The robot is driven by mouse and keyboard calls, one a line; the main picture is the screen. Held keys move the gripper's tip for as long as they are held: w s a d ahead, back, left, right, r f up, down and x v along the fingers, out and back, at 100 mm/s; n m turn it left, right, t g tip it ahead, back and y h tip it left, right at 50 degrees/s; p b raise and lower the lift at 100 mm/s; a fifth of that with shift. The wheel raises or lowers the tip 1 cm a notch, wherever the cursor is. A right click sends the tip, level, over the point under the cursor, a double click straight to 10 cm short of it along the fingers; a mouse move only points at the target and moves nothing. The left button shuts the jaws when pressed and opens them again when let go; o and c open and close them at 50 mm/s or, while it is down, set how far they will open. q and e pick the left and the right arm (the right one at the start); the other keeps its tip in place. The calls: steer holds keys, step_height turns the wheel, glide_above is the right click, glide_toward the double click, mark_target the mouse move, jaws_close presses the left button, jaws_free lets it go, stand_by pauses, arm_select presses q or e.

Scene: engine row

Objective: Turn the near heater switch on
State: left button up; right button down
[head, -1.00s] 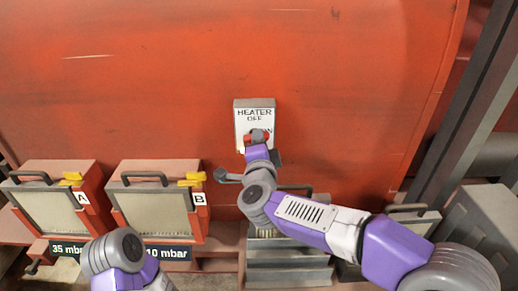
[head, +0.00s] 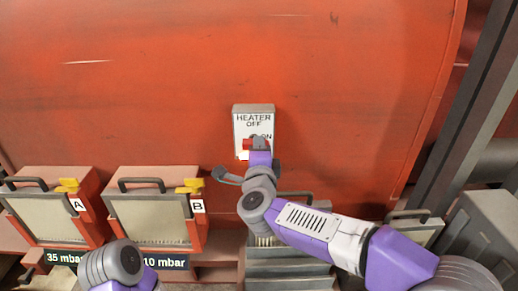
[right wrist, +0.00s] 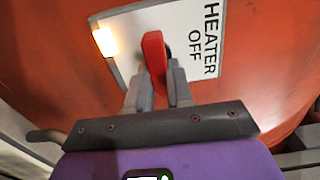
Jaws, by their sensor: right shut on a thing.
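The heater panel (head: 240,126) is a small white plate in a grey box on the red tank, marked HEATER, OFF and ON. Its red switch handle (head: 247,144) also shows in the right wrist view (right wrist: 153,52). My right gripper (head: 259,145) is at the panel's lower part. In the right wrist view its two grey fingers (right wrist: 160,88) are closed on the handle's near end. A lamp (right wrist: 105,42) on the panel glows warm yellow. ON is partly covered in the head view. My left gripper is out of view; only part of that arm shows at the bottom.
The red tank (head: 180,60) fills the back. Handled boxes A (head: 44,217) and B (head: 150,218) with yellow latches stand at left, above 35 mbar and 10 mbar labels. A grey slanted beam (head: 465,110) and grey boxes stand at right.

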steer(key=c, duration=1)
jaws_free()
steer(key=shift+w, duration=0.1)
steer(key=s+p, duration=0.1)
steer(key=s, duration=0.6)
steer(key=shift+s, duration=0.3)
